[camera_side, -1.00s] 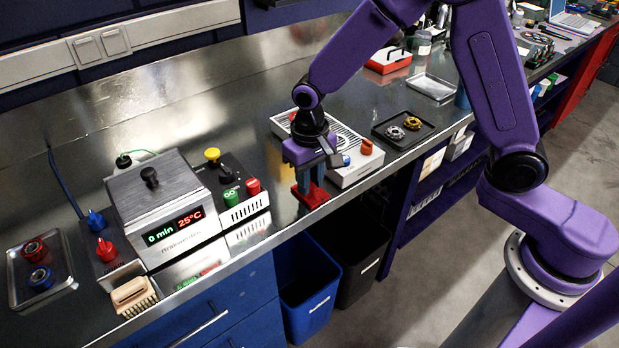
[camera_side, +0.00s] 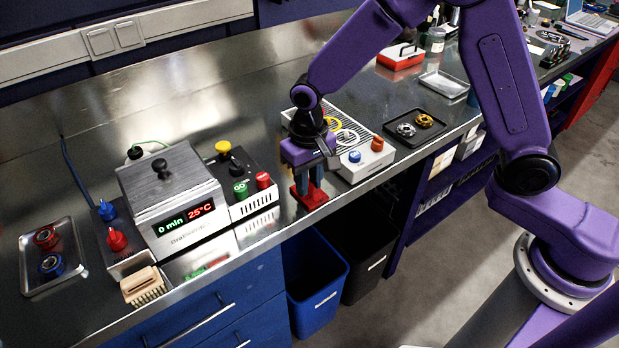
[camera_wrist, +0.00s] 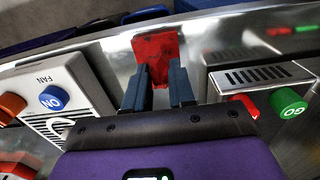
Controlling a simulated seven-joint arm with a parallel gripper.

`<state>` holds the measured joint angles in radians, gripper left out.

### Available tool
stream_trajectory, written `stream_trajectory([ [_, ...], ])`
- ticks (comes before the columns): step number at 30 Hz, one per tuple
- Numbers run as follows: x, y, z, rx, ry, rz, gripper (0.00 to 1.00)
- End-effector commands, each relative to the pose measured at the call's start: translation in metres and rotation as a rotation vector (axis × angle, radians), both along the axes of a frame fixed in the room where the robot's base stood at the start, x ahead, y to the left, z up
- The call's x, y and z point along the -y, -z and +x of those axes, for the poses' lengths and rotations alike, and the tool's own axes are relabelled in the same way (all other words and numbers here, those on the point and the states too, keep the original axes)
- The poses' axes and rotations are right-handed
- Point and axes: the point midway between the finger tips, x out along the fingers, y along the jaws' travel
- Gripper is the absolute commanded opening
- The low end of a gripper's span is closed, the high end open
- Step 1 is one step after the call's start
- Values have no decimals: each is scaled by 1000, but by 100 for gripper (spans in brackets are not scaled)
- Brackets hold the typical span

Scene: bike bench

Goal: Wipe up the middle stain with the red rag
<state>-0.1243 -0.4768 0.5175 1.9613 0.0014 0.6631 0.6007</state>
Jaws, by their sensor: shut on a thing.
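My gripper (camera_side: 307,186) is shut on the red rag (camera_side: 311,197), low over the steel bench top near its front edge. It stands between the GO control box and the fan unit. In the wrist view the rag (camera_wrist: 157,42) hangs flat beyond my two dark fingertips (camera_wrist: 159,82), close to the bench edge. I cannot tell if the rag touches the metal. No stain can be made out; the rag and gripper hide the bench under them.
The control box (camera_side: 240,188) with green, red and yellow knobs is to the left. The fan unit (camera_side: 362,165) is close on the right. A wooden brush (camera_side: 143,286) lies front left. A blue bin (camera_side: 318,297) stands below the bench edge.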

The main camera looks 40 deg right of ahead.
Motion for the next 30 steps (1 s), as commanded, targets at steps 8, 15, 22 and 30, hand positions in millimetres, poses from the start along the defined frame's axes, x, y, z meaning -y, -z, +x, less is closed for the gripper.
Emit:
stream_trajectory([
  [8, 12, 0, 0, -1, 1, -1, 0],
  [15, 25, 0, 0, -2, 1, -2, 0],
  [22, 29, 0, 0, -2, 0, -2, 0],
  [30, 27, 0, 0, -2, 0, -2, 0],
])
